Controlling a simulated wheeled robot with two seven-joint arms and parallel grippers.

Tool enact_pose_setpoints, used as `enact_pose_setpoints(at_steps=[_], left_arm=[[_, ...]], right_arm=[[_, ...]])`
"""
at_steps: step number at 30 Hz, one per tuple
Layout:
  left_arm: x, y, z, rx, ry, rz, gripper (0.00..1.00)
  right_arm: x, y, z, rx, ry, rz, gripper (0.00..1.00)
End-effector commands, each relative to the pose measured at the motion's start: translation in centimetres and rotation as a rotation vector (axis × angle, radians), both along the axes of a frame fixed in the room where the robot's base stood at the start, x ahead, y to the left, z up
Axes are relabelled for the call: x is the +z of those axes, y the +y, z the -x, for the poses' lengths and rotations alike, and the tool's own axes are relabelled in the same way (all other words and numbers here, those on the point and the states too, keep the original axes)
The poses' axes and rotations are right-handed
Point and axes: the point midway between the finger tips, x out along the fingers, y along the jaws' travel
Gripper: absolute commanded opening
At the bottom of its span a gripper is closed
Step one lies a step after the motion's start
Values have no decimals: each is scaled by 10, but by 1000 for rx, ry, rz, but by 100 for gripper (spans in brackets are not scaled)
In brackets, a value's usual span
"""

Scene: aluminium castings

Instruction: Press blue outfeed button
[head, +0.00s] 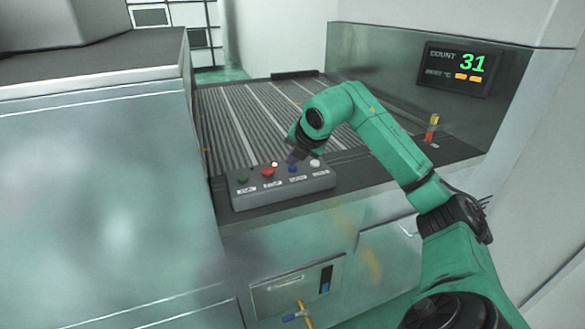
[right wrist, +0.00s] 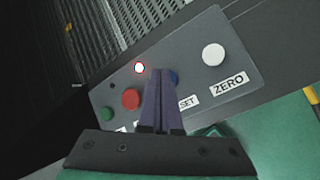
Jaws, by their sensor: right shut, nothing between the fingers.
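The blue button (head: 292,169) sits on a grey button box (head: 290,190) between a red button (head: 268,172) and a white button (head: 315,163). In the right wrist view the blue button (right wrist: 174,76) shows only in part, behind the fingers. My right gripper (head: 293,157) is shut and empty, its fingertips just above or at the blue button; I cannot tell whether they touch it. The right wrist view shows the closed dark fingers (right wrist: 162,75) pointing at the panel. My left gripper is not in view.
A green button (head: 243,180) is at the box's left end. A small lit red-ringed lamp (right wrist: 139,67) is above the red button. A ribbed conveyor (head: 250,115) lies behind. A display (head: 458,68) reads COUNT 31. A metal cabinet (head: 100,200) stands left.

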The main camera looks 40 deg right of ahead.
Motion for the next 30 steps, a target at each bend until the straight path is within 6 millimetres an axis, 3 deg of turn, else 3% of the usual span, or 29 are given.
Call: enact_pose_setpoints(at_steps=[20,30], left_arm=[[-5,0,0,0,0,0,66],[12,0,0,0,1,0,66]], right_arm=[[-5,0,0,0,1,0,0],[13,0,0,0,1,0,0]])
